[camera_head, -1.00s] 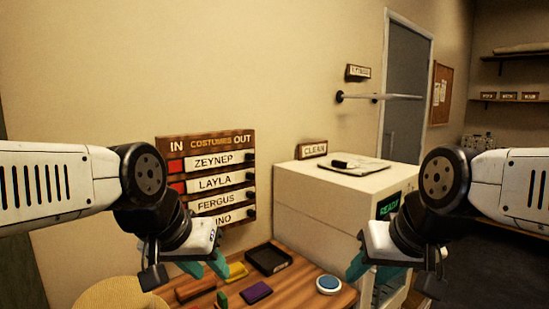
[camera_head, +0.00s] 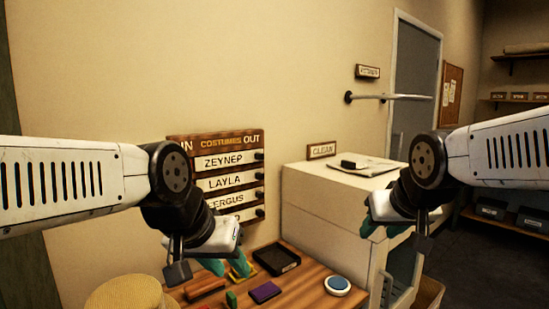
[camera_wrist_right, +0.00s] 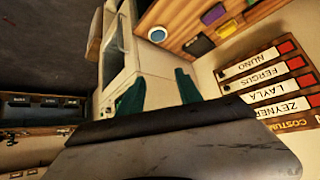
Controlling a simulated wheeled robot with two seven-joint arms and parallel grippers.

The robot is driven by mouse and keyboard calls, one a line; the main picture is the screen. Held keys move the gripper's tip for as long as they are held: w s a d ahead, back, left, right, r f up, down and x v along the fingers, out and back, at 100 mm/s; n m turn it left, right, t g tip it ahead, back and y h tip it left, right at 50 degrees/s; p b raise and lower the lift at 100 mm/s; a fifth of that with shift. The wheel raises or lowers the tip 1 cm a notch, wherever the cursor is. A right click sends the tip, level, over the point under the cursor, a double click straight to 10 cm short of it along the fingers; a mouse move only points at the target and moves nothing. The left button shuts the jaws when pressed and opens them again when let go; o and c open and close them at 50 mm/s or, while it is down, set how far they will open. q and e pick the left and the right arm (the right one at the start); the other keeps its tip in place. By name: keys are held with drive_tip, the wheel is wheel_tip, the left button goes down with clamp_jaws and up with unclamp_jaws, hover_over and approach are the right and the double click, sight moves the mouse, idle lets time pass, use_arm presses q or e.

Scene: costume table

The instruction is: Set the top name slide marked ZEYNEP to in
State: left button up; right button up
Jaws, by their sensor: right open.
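The brown costume board (camera_head: 216,142) hangs on the wall, marked IN at its left and OUT at its right. Its top slide, ZEYNEP (camera_head: 225,161), is a white plate with a black knob (camera_head: 259,155) at the OUT end. The slide also shows in the right wrist view (camera_wrist_right: 283,106), with red at the board's IN side. My left gripper (camera_head: 227,266) is below the board, above the table, its fingers apart and empty; my left arm hides the board's lower left. My right gripper (camera_head: 393,231) is open and empty in front of the white cabinet, right of the board.
The white cabinet (camera_head: 322,215) stands right of the board. A wall rail (camera_head: 390,97) is above it.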

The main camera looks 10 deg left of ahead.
drive_tip(key=w+a+r+n+t, duration=0.1)
drive_tip(key=w+a+r+t, duration=0.15)
drive_tip(key=w, duration=0.85)
drive_tip(key=n+t+y, duration=0.2)
drive_tip(key=n+y, duration=0.5)
drive_tip(key=y, duration=0.5)
approach(262, 156)
drive_tip(key=x, duration=0.9)
clamp_jaws()
